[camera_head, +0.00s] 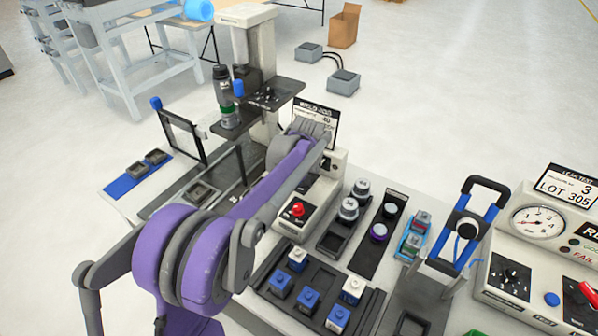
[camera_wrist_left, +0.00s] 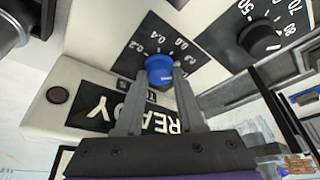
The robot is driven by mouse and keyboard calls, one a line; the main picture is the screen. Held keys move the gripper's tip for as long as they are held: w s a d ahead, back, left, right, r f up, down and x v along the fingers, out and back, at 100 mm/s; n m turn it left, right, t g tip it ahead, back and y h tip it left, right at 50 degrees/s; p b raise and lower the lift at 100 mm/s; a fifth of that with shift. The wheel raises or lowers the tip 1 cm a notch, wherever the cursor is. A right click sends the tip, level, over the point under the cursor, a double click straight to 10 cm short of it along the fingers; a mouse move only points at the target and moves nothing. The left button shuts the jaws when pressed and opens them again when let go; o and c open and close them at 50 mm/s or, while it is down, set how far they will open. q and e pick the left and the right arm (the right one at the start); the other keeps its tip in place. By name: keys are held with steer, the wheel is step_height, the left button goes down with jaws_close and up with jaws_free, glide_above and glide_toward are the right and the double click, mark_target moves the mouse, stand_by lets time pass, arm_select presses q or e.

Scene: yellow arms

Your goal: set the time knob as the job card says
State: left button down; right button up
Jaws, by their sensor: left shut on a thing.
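The blue time knob (camera_wrist_left: 159,66) sits on a black dial plate with white marks, including 0.2 and 0.4, in the left wrist view. My left gripper (camera_wrist_left: 161,76) is shut on this knob, one finger on each side. The pointer's setting cannot be read. In the head view my purple left arm reaches over the white machine (camera_head: 325,185), and its wrist hides the knob and the fingers. The job card (camera_head: 317,111) stands behind the wrist; its lower part is covered and its small print is hard to read. My right gripper is not in view.
A black knob (camera_wrist_left: 262,40) with marks from 50 upward is beside the dial. A READY display (camera_wrist_left: 95,112) lies near the fingers. A red button (camera_head: 297,209) is on the machine's front. Trays of blue and white parts (camera_head: 268,272) and a leak tester (camera_head: 525,265) stand nearby.

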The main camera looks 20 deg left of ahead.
arm_select(q)
steer(key=shift+n, duration=0.4)
steer(key=c, duration=0.5)
jaws_free()
steer(key=shift+r, duration=0.1)
steer(key=v, duration=1)
steer(key=shift+d+r, duration=0.25)
steer(key=shift+r, duration=0.05)
